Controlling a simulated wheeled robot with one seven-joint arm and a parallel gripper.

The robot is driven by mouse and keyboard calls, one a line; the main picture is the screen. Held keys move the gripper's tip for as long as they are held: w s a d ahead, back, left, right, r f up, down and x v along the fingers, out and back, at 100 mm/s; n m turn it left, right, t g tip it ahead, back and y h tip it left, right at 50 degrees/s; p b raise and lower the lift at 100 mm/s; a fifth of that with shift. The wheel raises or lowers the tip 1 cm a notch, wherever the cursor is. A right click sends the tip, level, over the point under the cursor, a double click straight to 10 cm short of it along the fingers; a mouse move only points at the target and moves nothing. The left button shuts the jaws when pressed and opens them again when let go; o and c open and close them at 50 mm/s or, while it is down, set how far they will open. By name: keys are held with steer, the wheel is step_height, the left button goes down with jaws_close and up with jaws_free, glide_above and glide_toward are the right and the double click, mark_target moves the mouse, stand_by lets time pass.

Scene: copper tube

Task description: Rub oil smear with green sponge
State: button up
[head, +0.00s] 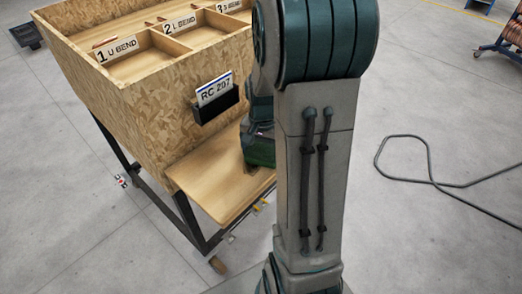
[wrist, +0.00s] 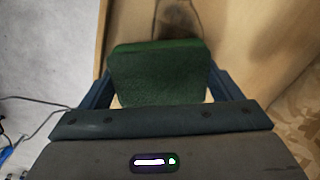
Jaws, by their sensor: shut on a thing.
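My gripper (wrist: 158,92) is shut on the green sponge (wrist: 155,75), which sits between its two fingers in the wrist view. In the head view the green sponge (head: 259,152) shows low beside my arm, over the wooden shelf (head: 212,184) on the front of the bin. A dark oil smear (wrist: 178,14) lies on the wood just beyond the sponge's far edge in the wrist view. Part of the smear may be hidden under the sponge. I cannot tell whether the sponge touches the wood. The smear is hidden behind my arm in the head view.
The chipboard bin (head: 150,95) has labelled compartments and a card holder (head: 216,101) reading RC 207 above the shelf. A black cable (head: 430,165) lies on the floor at right. A rack with copper coils (head: 508,38) stands far right. Open floor surrounds the bin.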

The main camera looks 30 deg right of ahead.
steer(key=shift+r, duration=0.1)
steer(key=shift+r+p, duration=2.2)
steer(key=shift+r, duration=0.7)
steer(key=shift+r, duration=0.1)
steer(key=shift+r+p, duration=1.15)
steer(key=shift+r, duration=0.35)
steer(key=shift+f, duration=0.2)
